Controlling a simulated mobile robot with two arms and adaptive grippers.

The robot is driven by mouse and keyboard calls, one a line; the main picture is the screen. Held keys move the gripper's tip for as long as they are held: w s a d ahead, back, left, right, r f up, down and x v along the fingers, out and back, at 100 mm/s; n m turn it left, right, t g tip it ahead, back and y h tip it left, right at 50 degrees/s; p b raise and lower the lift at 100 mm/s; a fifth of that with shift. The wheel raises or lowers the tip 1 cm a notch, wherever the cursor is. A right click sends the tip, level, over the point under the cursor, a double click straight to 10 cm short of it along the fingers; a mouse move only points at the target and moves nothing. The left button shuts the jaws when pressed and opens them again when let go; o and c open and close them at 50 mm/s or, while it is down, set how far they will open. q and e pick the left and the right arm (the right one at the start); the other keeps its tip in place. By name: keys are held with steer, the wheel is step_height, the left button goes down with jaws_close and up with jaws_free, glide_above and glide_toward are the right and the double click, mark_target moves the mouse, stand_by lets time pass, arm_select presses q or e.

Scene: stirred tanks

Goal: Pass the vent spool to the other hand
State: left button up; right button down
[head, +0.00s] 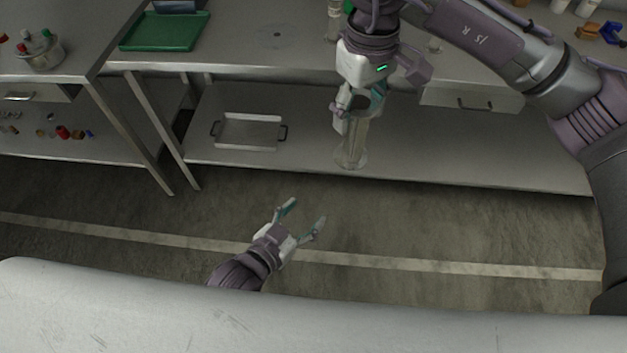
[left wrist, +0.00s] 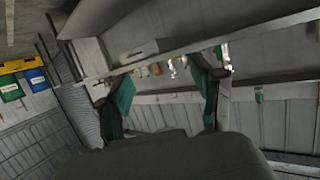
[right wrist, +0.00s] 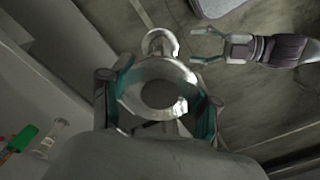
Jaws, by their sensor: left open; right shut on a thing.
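The vent spool (head: 352,146) is a pale, glassy tube with a wide flange at its lower end. My right gripper (head: 358,104) is shut on its upper part and holds it in front of the bench. In the right wrist view the spool (right wrist: 160,72) shows end-on as a shiny ring between the teal finger pads of my right gripper (right wrist: 160,105). My left gripper (head: 304,218) is open and empty, lower and to the left of the spool, apart from it. The left wrist view shows no spool between the spread fingers of my left gripper (left wrist: 165,95).
A steel bench with a lower shelf (head: 420,158) runs behind the spool. A shallow metal tray (head: 248,131) lies on that shelf. A green tray (head: 165,31) and a pot (head: 40,52) with coloured-topped items stand on the worktops at left. The space between my grippers is clear.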

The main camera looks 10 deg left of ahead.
mark_target(352, 145)
arm_select(q)
steer(key=s+d+r+t+h, duration=0.1)
steer(key=s+r+h, duration=0.1)
steer(key=r, duration=0.7)
steer(key=s+d+r+t+h, duration=0.1)
steer(key=d+r, duration=0.1)
steer(key=r, duration=0.7)
steer(key=shift+m, duration=0.3)
steer(key=x, duration=0.7)
steer(key=r+x, duration=0.1)
steer(key=x, duration=0.3)
steer(key=shift+w+d, duration=0.1)
steer(key=shift+w, duration=0.25)
jaws_close()
steer(key=shift+d, duration=0.1)
arm_select(e)
steer(key=c, duration=0.7)
jaws_free()
steer(key=shift+a, duration=0.1)
steer(key=o, duration=0.5)
